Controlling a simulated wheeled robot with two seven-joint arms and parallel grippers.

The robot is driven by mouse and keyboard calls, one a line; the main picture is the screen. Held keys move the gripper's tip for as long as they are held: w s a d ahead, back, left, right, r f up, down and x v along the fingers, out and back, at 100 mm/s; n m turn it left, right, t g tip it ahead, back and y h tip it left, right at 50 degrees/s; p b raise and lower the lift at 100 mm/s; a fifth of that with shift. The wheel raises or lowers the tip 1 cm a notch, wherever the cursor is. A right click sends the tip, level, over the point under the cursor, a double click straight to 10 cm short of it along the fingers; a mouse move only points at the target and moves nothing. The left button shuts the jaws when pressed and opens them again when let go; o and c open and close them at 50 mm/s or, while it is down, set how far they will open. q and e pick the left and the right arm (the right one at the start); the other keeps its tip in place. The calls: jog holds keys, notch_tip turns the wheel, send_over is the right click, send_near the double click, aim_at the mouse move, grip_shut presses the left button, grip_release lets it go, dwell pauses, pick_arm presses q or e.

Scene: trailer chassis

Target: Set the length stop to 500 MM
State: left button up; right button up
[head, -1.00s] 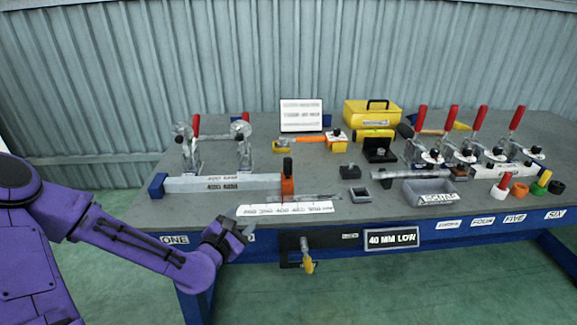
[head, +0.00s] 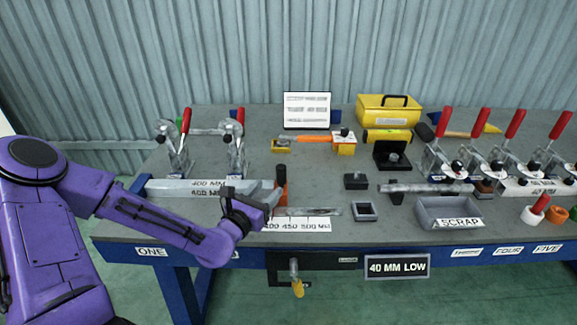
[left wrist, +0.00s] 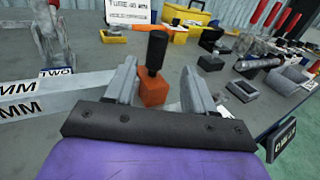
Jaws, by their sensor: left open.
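The length stop is an orange block with an upright black handle (head: 281,176), at the right end of the grey bars marked 400 MM (head: 190,188). A white scale strip (head: 300,225) reading 400, 450, 500 MM lies in front of it at the table's front. My left gripper (head: 266,196) is open just beside the stop, partly hiding the block. In the left wrist view, the orange block (left wrist: 153,92) and its handle show beyond and between my two spread fingers (left wrist: 160,90); contact is not visible. My right gripper is out of view.
Upright clamps with red handles (head: 185,122) stand behind the bars. A grey scrap bin (head: 432,211) and a small open grey box (head: 364,211) lie to the right. A yellow toolbox (head: 388,108) stands at the back. A brass-coloured handle (head: 297,286) hangs under the front edge.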

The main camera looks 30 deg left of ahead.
aim_at(278, 175)
pick_arm(q)
jog(key=w, duration=0.5)
jog(key=w+a, duration=0.1)
jog(key=w, duration=0.2)
jog(key=shift+w+a+b, duration=0.1)
jog(key=shift+w+b, duration=0.25)
jog(key=shift+b, duration=0.05)
jog(key=shift+w+r, duration=0.15)
jog(key=shift+w, duration=0.1)
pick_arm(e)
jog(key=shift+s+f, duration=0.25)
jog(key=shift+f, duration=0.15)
